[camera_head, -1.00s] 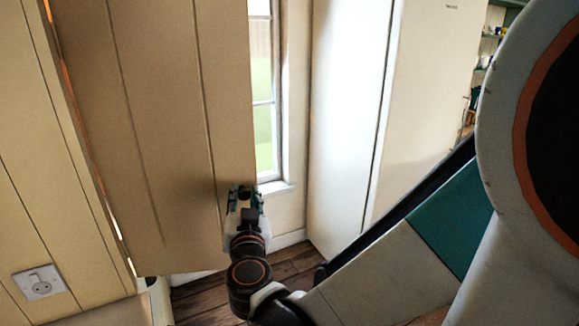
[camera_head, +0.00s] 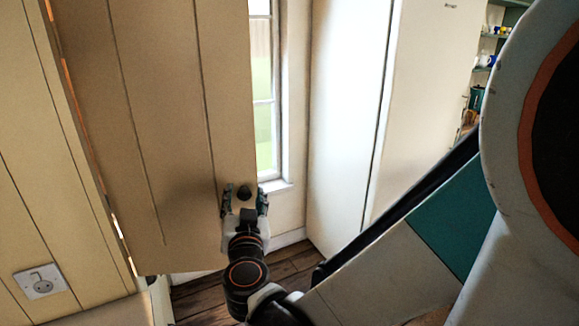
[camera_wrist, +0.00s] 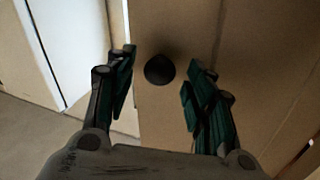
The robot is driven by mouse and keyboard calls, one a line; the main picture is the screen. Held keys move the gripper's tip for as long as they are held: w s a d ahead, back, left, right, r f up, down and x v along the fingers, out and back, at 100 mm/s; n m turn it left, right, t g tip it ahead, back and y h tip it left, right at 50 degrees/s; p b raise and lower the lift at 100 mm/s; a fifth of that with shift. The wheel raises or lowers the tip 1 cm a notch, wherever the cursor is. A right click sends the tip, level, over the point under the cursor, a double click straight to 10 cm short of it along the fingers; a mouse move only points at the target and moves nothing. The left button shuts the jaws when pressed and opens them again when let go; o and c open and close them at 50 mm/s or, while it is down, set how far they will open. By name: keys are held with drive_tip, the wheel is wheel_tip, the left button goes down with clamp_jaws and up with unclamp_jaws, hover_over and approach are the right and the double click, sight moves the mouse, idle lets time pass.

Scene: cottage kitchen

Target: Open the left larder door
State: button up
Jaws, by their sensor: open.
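The larder door is a tall beige grooved panel (camera_head: 160,120) in the head view. A thin bright gap runs down its left edge, and its right edge stands in front of the window. A dark round knob (camera_head: 244,193) sits low near that right edge; it also shows in the wrist view (camera_wrist: 159,70). My gripper (camera_head: 244,204) is at the knob with its fingers apart. In the wrist view my gripper (camera_wrist: 160,92) has one teal finger on each side of the knob, with clear space between each finger and the knob.
A white cabinet (camera_head: 345,110) stands to the right, past the window (camera_head: 264,90). Wooden floor (camera_head: 205,298) shows below the door. A wall socket (camera_head: 41,282) is at lower left. Shelves with small items (camera_head: 484,62) are at the far right.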

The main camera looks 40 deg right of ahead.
drive_tip(key=shift+s, duration=0.2)
drive_tip(key=v, duration=1.1)
drive_tip(key=shift+s+a, duration=0.25)
drive_tip(key=shift+s, duration=0.05)
